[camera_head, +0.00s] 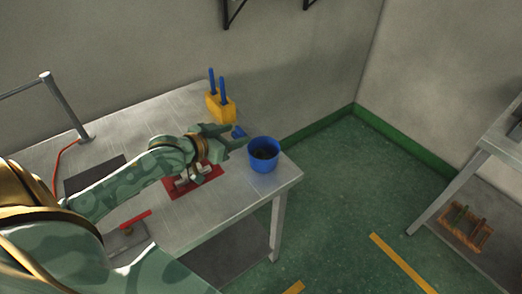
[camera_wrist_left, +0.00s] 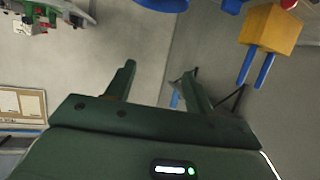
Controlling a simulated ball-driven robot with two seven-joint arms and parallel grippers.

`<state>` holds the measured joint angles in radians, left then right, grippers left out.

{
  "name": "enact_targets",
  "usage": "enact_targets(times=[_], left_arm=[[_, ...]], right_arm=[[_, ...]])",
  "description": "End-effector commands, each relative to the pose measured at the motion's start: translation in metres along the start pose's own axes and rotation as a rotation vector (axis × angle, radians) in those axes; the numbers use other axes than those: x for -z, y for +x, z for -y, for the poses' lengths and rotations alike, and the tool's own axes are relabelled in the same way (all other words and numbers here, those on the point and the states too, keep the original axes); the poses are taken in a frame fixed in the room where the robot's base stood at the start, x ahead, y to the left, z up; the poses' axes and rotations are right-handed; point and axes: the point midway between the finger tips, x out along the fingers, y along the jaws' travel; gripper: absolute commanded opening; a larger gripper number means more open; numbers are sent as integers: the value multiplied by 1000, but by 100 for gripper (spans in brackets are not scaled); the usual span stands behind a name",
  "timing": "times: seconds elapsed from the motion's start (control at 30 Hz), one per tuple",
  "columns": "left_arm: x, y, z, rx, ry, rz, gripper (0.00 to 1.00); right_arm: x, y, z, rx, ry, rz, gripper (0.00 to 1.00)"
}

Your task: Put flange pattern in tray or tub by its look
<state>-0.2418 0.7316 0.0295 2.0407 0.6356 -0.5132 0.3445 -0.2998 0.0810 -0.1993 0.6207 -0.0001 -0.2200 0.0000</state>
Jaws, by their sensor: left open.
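My left gripper (camera_head: 232,137) is above the far right part of the metal table, its fingers spread. In the left wrist view its fingers (camera_wrist_left: 156,78) stand apart with nothing clearly held between them. A small blue piece (camera_head: 239,131), possibly the flange pattern, shows by the fingertips; its shape and any marks are too small to tell. A blue piece also shows at the top edge of the left wrist view (camera_wrist_left: 232,4). The blue tub (camera_head: 264,157) stands upright near the table's right corner, with dark contents. I cannot make out a tray for certain. My right gripper is out of view.
A yellow block (camera_head: 220,107) with two blue pegs stands behind the gripper. A red plate (camera_head: 209,186) with grey metal parts lies under my left forearm. A dark mat (camera_head: 95,175) and a red-handled item (camera_head: 135,220) are further left. Floor right of the table is open.

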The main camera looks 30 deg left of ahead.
Motion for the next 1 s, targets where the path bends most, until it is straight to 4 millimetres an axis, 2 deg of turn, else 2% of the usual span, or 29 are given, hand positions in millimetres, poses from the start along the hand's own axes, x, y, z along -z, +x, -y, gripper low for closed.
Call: enact_targets(times=[0.03,0.1,0.33,1.0], left_arm=[[2,-14,-1,-1,1,4,54],[1,-29,-1,-1,-1,3,54],[0,-57,0,-1,-1,2,54],[0,-61,0,0,-1,0,54]], right_arm=[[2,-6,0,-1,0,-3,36],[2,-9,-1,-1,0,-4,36],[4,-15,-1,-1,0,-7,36],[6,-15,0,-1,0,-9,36]])
